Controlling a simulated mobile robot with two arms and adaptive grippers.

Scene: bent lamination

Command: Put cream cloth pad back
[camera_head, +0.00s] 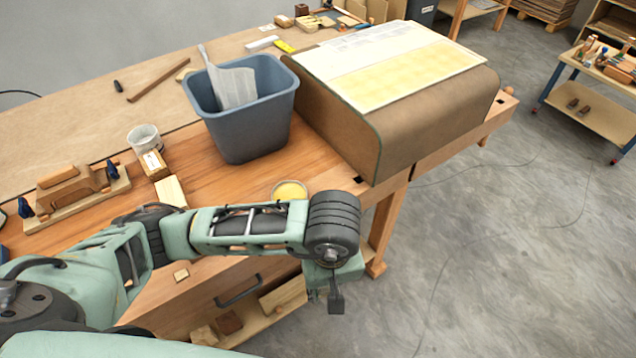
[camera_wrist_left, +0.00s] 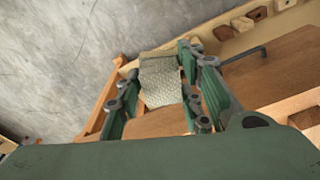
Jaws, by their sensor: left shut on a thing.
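My left gripper (camera_head: 334,288) hangs past the front edge of the workbench in the head view, beside the drawer front and above the floor. In the left wrist view its green fingers are shut on a pale woven cloth pad (camera_wrist_left: 161,80), which sticks out between the fingertips. The pad does not show clearly in the head view, where the wrist and gripper body hide it. My right gripper is in neither view.
The workbench (camera_head: 225,185) carries a blue-grey bin (camera_head: 250,125) with a pale flat piece in it, a large brown curved form (camera_head: 425,125) with sheets on top, a shallow yellow dish (camera_head: 290,190), a white cup (camera_head: 145,138) and a wooden plane (camera_head: 70,188). Open floor lies right.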

